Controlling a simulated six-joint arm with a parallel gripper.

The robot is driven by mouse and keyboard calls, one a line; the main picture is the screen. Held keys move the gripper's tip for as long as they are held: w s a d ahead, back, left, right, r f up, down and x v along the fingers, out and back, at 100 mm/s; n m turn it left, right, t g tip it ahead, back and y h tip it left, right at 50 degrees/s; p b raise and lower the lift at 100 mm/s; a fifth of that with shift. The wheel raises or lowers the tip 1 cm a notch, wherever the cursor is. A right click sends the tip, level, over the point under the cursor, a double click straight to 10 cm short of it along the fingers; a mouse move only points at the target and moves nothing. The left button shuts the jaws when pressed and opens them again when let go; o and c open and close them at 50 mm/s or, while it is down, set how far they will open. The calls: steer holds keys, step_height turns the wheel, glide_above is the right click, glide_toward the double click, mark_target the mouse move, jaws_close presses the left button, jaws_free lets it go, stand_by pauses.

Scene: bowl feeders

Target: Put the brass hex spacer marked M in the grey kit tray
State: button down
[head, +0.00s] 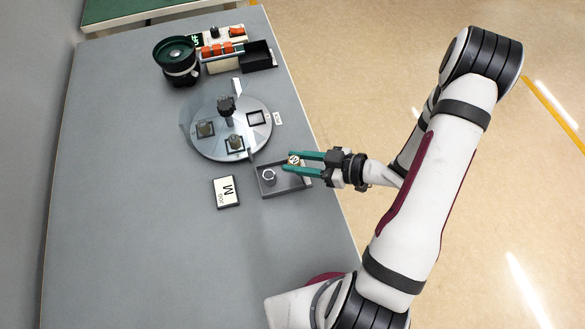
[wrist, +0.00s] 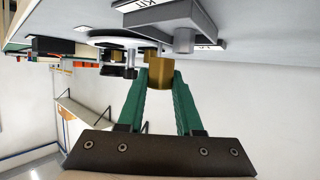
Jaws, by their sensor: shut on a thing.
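My gripper (head: 303,161) is shut on a brass spacer (head: 294,160) with a pale marked top, too small to read for certain. In the wrist view the brass spacer (wrist: 160,76) sits between the teal fingertips of my gripper (wrist: 160,80). The grey kit tray (head: 290,190) lies on the table just below the gripper in the head view, and the held spacer is over its far edge. In the wrist view the tray (wrist: 187,22) appears upside down beyond the spacer. A grey ring-like post (head: 268,176) stands in the tray's left part.
A round grey turntable (head: 215,147) with several square nests and a dark central post (head: 227,106) stands just behind the tray. A card marked M (head: 226,191) lies left of the tray. A green-topped bowl feeder (head: 175,52) and a black bin (head: 258,56) stand farther back. The front-left table is clear.

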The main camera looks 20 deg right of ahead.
mark_target(294, 176)
steer(key=shift+w+a+f, duration=0.15)
steer(key=shift+f, duration=1)
steer(key=shift+w+a+f, duration=0.1)
steer(key=shift+a+f, duration=0.05)
steer(key=shift+f, duration=1)
steer(key=c, duration=0.8)
jaws_free()
steer(key=shift+f, duration=0.1)
steer(key=shift+c, duration=0.2)
